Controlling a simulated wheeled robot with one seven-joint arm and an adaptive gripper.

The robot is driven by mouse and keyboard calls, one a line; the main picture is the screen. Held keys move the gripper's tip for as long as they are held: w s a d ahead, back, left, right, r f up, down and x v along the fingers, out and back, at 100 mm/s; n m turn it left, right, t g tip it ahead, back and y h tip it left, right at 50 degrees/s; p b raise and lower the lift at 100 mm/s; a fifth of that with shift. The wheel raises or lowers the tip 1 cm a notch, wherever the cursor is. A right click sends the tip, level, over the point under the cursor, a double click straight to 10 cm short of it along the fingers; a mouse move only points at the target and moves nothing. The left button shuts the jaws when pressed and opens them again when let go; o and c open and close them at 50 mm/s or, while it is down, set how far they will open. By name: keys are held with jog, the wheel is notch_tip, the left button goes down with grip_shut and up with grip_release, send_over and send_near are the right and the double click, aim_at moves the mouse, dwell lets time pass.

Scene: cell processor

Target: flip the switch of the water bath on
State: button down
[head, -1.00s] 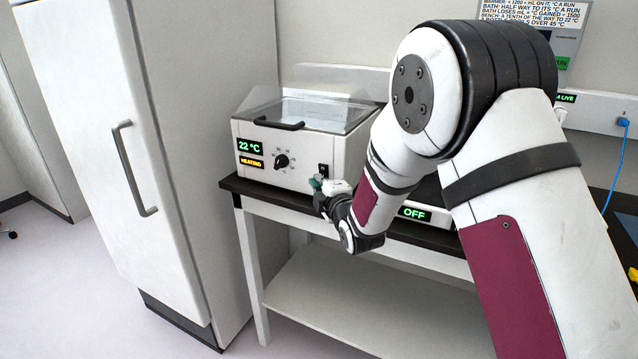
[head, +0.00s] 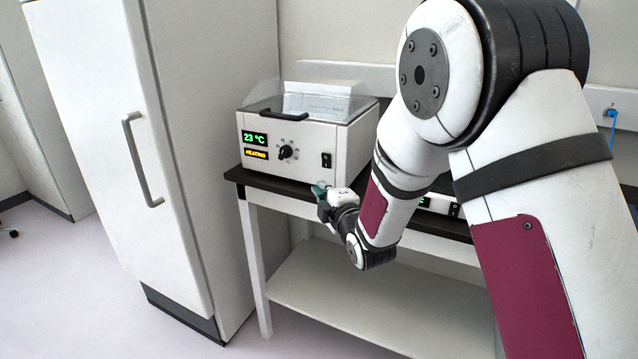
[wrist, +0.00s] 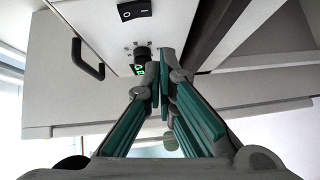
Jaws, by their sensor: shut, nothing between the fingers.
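The water bath (head: 310,138) is a white box with a clear lid on the dark bench. Its display (head: 255,138) reads 23 °C in green, with HEATING in amber below. Its black rocker switch (head: 326,160) is at the right of the front panel, right of the dial (head: 286,152). The switch, marked O and I, also shows at the top of the wrist view (wrist: 135,10); which side is pressed is hard to tell. My gripper (head: 320,188) is shut and empty, below and in front of the switch, apart from it. Its teal fingers (wrist: 163,80) meet in the wrist view.
A tall white cabinet (head: 175,100) with a grey handle stands left of the bench. The bench's dark top edge (head: 275,185) runs just behind my gripper. Another device with a small green display (head: 424,202) is partly hidden by my arm. The lower shelf (head: 340,290) is bare.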

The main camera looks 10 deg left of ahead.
jog(key=shift+f+v, duration=0.2)
jog(key=shift+v, duration=1)
jog(key=shift+f+v, duration=0.2)
jog(key=shift+v, duration=1)
jog(key=s+d+r+m+g+h+p, duration=0.2)
jog(key=s+d+r+m+h, duration=0.1)
jog(key=s+d+r+m, duration=0.3)
jog(key=s+d+r+m+g+h+p, duration=0.1)
jog(key=s+d+r+m+g+h, duration=0.1)
jog(key=s+d+r+m, duration=0.45)
jog(key=s+d+r+m+g+p, duration=0.1)
jog(key=s+d+m+g, duration=0.1)
jog(key=s, duration=0.7)
jog(key=s+d+r+m+g+h+p, duration=0.1)
jog(key=s+d+m, duration=0.3)
jog(key=s, duration=0.6)
jog(key=s+d+r+m+g+h+p, duration=0.1)
jog(key=s+d+m+g+p, duration=0.1)
jog(key=s, duration=0.8)
jog(key=d+m+g, duration=0.1)
jog(key=d+g, duration=0.1)
jog(key=shift+d, duration=0.35)
jog(key=shift+s+m, duration=0.15)
jog(key=shift+m, duration=0.1)
